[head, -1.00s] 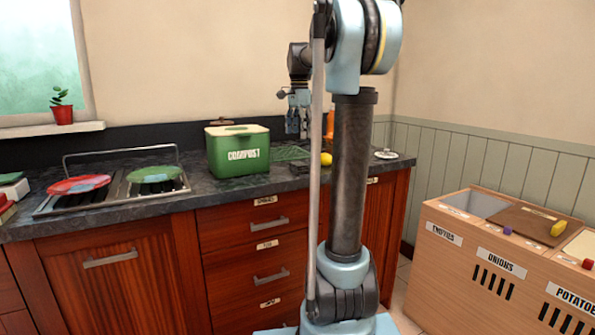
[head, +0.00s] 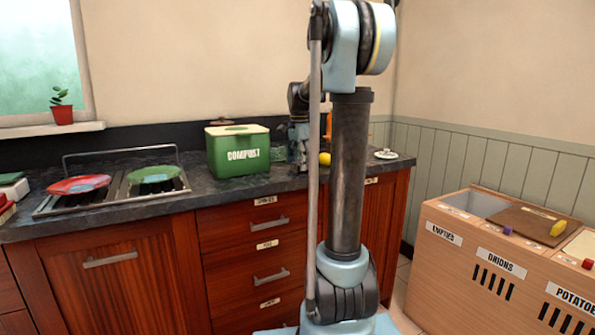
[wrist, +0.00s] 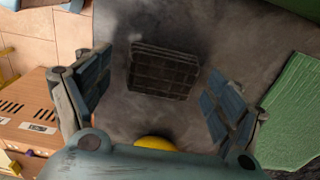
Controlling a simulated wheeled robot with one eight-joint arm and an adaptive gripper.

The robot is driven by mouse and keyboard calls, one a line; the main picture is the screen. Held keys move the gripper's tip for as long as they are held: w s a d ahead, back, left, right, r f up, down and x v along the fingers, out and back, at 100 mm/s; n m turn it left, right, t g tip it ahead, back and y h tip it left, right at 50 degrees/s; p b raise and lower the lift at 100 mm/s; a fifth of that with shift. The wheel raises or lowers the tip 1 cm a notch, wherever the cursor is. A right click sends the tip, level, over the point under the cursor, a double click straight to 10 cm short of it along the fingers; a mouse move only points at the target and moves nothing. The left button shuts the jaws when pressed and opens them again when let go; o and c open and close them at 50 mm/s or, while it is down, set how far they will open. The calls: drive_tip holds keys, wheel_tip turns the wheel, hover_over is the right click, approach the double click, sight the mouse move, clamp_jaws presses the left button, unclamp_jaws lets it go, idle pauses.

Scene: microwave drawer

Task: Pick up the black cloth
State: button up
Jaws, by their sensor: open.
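The black cloth (wrist: 162,72) lies folded and flat on the dark countertop in the wrist view, with a faint grid pattern. My gripper (wrist: 157,82) is open above it, one finger on each side of the cloth in the picture, with nothing between them. In the head view my gripper (head: 299,160) hangs low over the counter, just right of the compost bin, and the cloth cannot be made out there. How far the fingertips are above the cloth is hard to tell.
A green compost bin (head: 238,150) stands left of my gripper. A yellow lemon-like object (head: 325,158) is close on the right; it shows partly in the wrist view (wrist: 155,143). A green mat (wrist: 305,125) lies beside the cloth. A wooden vegetable bin (head: 480,265) stands on the floor at right.

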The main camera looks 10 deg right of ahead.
drive_tip(key=shift+f, duration=0.25)
drive_tip(key=c, duration=1.1)
drive_tip(key=shift+o, duration=0.2)
wheel_tip(320, 180, up, 10)
